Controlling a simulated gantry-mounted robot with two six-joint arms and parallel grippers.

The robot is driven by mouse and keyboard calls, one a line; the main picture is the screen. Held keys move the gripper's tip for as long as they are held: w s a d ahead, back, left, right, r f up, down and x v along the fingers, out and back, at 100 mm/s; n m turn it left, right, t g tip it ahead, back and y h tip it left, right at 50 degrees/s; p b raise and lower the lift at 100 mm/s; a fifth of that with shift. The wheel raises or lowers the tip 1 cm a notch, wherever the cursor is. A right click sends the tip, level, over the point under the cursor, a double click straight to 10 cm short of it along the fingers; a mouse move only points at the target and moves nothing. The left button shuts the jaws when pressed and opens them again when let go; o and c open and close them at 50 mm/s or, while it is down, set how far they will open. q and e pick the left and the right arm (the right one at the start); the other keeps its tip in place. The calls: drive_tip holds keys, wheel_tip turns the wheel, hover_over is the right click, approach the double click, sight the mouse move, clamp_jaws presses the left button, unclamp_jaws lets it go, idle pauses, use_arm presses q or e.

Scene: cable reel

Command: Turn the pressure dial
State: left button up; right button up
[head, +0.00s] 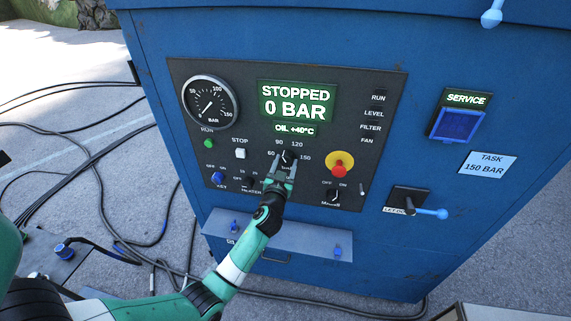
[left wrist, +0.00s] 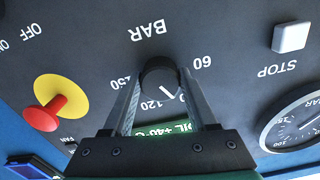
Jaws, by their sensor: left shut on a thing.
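The pressure dial, a small black round knob (head: 288,155), sits on the dark control panel among the marks 60, 90, 120 and 150. It also shows in the left wrist view (left wrist: 158,76), where the picture is upside down. Its white pointer line there slants toward the 90 side, and the right finger partly covers that number. My left gripper (head: 284,161) has one finger on each side of the dial and is shut on it; both fingers show in the left wrist view (left wrist: 160,86). My right gripper is not in view.
The display (head: 297,103) reads STOPPED, 0 BAR. A round gauge (head: 210,102) is at the panel's upper left. A red emergency button (head: 339,168) is close right of the dial, a white stop button (head: 240,153) left. A task card (head: 488,164) reads 150 BAR.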

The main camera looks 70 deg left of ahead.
use_arm(q)
drive_tip(key=m, duration=0.5)
drive_tip(key=shift+r+m, duration=0.1)
drive_tip(key=shift+m, duration=0.3)
drive_tip(key=m+p, duration=0.1)
drive_tip(key=m, duration=0.4)
drive_tip(key=shift+s+m, duration=0.1)
drive_tip(key=shift+m, duration=0.2)
drive_tip(key=o, duration=1.4)
drive_tip(key=shift+c, duration=0.2)
drive_tip(key=shift+p, duration=0.3)
